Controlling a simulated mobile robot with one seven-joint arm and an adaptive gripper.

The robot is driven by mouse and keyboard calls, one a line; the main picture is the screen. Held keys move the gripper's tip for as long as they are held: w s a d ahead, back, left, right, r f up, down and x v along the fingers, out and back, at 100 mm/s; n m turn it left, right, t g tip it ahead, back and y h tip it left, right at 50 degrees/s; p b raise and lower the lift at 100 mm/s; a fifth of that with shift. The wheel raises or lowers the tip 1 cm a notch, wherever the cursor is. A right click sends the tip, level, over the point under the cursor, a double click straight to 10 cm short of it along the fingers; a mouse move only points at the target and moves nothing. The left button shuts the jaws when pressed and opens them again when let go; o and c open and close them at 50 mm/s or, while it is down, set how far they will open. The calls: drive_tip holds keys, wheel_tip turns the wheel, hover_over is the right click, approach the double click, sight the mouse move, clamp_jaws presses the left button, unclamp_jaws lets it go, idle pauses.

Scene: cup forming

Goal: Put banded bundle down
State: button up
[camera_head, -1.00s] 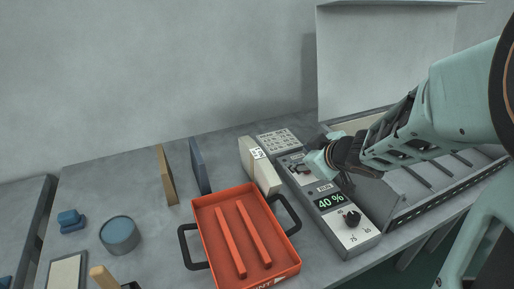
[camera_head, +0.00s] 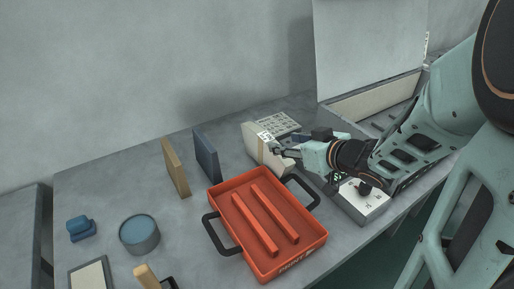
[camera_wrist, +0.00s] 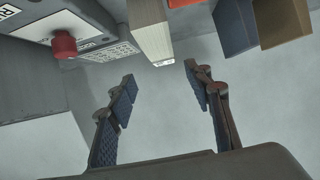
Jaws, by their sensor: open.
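The cream bundle (camera_head: 254,144), with a white label, stands on the table behind the red tray. In the wrist view the bundle (camera_wrist: 150,34) shows at the top, just past the fingertips and roughly between them. I cannot make out its band clearly. My gripper (camera_head: 280,152) is at the bundle's right side in the head view and covers part of it. In the wrist view my gripper (camera_wrist: 160,78) has its two fingers spread with nothing between them.
The red tray (camera_head: 262,182) with two ridges stands in front. A grey control box (camera_head: 362,203) lies under my arm, with a keypad (camera_head: 278,124) behind it. A tan board (camera_head: 175,167) and a blue board (camera_head: 206,154) stand to the left. A blue round tin (camera_head: 139,234) stands at front left.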

sight(266, 140)
drive_tip(key=shift+s+a, duration=0.1)
drive_tip(key=shift+a, duration=0.05)
drive_tip(key=shift+a+f, duration=0.2)
drive_tip(key=b+x, duration=0.2)
drive_tip(key=x, duration=0.3)
drive_tip(key=shift+w, duration=0.25)
drive_tip(key=x, duration=0.2)
drive_tip(key=b+x, duration=0.1)
drive_tip(key=x, duration=0.1)
drive_tip(key=shift+a+f+b, duration=0.1)
drive_tip(key=shift+f+b, duration=0.2)
drive_tip(key=shift+f, duration=0.15)
drive_tip(key=shift+w+a, duration=0.15)
drive_tip(key=shift+w, duration=0.15)
clamp_jaws()
